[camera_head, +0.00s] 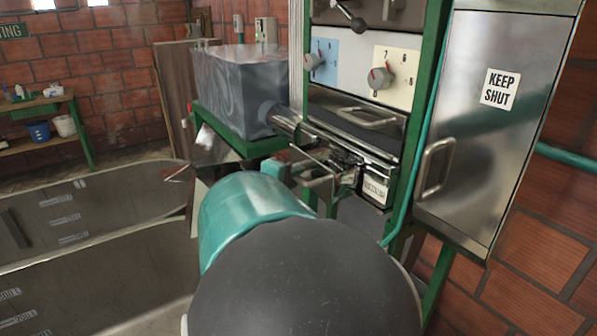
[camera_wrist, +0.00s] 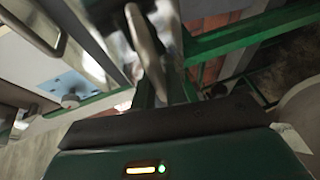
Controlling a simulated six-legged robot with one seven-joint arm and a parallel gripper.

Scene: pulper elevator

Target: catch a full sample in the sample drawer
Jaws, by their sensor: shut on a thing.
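A small metal drawer front with a white label (camera_head: 376,190) sits low in the green-framed machine, under a dark band; it looks like the sample drawer. The label is too small to read surely. My gripper (camera_head: 343,168) is at the left of this drawer front, shut on what looks like its handle; my arm hides much of the contact.
A wider handled drawer front (camera_head: 368,118) is just above, below dial panels (camera_head: 397,72). A grey hopper box (camera_head: 237,85) with a spout stands left. A steel "KEEP SHUT" door (camera_head: 495,140) is at right. Long marked tanks (camera_head: 85,225) fill the lower left.

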